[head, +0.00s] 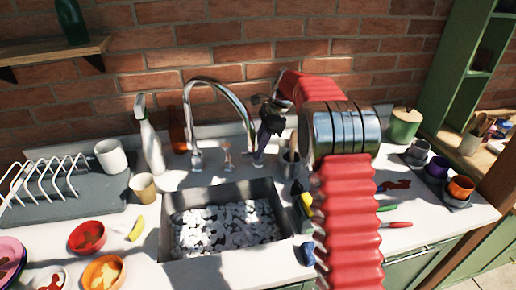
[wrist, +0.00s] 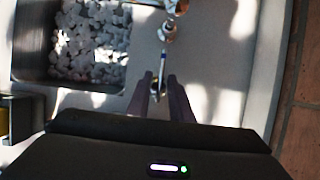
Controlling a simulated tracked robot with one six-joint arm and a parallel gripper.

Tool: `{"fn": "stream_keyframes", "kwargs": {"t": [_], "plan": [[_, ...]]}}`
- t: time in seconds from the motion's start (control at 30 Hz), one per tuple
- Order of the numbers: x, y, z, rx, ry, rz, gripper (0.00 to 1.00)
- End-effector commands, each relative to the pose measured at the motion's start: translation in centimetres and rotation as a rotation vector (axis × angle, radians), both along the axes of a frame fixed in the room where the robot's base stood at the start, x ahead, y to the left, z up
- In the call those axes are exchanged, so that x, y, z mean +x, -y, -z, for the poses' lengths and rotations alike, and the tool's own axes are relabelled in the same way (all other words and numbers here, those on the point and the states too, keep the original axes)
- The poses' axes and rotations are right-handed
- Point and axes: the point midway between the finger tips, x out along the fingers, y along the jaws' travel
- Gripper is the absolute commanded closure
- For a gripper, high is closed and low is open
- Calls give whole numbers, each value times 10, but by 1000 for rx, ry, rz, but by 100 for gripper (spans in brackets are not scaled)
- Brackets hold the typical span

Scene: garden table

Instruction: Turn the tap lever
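The tap lever (head: 259,158) is a slim metal stick on a small base on the counter behind the sink, right of the chrome tap (head: 197,158). In the wrist view the lever (wrist: 161,68) runs down from its base, and its end lies between my fingers. My gripper (head: 267,140) is at the lever's upper end. In the wrist view my gripper (wrist: 159,92) has its two dark fingers apart, one on each side of the lever, with a visible gap. Whether either finger touches it cannot be told.
A small copper fitting (head: 228,157) stands between tap and lever. A metal cup (head: 289,163) stands close on the right. The sink (head: 168,237) with pale pebbles lies in front. The brick wall (head: 150,70) is close behind. A white bottle (head: 151,150) stands left.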

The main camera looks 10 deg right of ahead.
Motion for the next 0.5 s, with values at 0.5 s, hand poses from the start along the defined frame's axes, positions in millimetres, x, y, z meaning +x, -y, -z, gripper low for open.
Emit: {"fn": "stream_keyframes", "kwargs": {"t": [0.5], "plan": [[1,2,0,-3,2,1,100]]}}
